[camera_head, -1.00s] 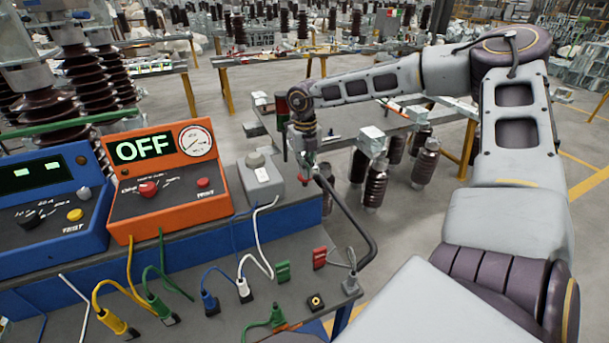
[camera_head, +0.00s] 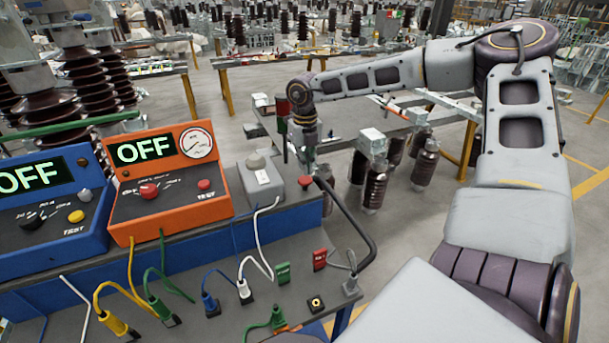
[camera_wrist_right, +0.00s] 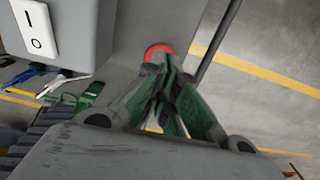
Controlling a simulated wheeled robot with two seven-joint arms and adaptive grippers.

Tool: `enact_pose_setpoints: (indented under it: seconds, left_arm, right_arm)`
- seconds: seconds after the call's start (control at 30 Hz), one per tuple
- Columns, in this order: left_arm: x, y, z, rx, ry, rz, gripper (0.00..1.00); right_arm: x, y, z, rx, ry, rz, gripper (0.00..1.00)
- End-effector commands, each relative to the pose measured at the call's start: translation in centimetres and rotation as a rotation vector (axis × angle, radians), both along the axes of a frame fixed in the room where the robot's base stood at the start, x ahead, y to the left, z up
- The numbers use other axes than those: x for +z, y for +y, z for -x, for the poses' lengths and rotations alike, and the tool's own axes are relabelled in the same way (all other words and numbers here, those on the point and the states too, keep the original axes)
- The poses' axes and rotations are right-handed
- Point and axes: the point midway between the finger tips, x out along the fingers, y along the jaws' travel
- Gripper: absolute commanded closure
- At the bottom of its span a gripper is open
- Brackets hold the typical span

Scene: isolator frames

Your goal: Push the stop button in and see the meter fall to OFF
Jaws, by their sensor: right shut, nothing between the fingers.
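The red stop button (camera_head: 305,182) stands at the right end of the bench top, below the fingertips of my right gripper (camera_head: 309,166). In the right wrist view the red button (camera_wrist_right: 154,49) shows just beyond the shut green and black fingers (camera_wrist_right: 165,70), which hide part of it. The fingers hold nothing; I cannot tell whether they touch the button. The blue meter (camera_head: 60,240) at the left reads OFF. The orange meter (camera_head: 170,212) also reads OFF. My left gripper is out of view.
A grey switch box (camera_head: 261,182) stands just left of the button; its white rocker (camera_wrist_right: 36,30) shows in the wrist view. A black cable (camera_head: 360,225) loops at the bench's right end. Coloured plugs and leads lie on the lower shelf (camera_head: 190,335).

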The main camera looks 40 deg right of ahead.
Motion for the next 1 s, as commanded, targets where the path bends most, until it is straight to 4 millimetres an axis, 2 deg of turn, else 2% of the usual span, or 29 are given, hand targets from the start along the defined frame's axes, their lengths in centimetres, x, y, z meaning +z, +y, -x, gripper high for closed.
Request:
enact_pose_setpoints:
  seconds: [0.17, 0.4, 0.7, 1.0]
  left_arm:
    - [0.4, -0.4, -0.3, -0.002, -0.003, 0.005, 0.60]
    - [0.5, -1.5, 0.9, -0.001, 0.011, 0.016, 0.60]
    - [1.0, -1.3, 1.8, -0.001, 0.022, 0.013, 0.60]
    - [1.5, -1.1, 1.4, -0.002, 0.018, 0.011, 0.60]
  right_arm:
    - [1.0, 0.0, 0.0, -0.001, 0.000, -0.001, 1.00]
    - [2.2, 0.0, 0.0, 0.000, -0.001, 0.000, 1.00]
    - [3.6, 0.0, 0.0, 0.000, -0.001, -0.001, 1.00]
    - [5.0, 0.0, 0.0, 0.000, -0.001, 0.000, 1.00]
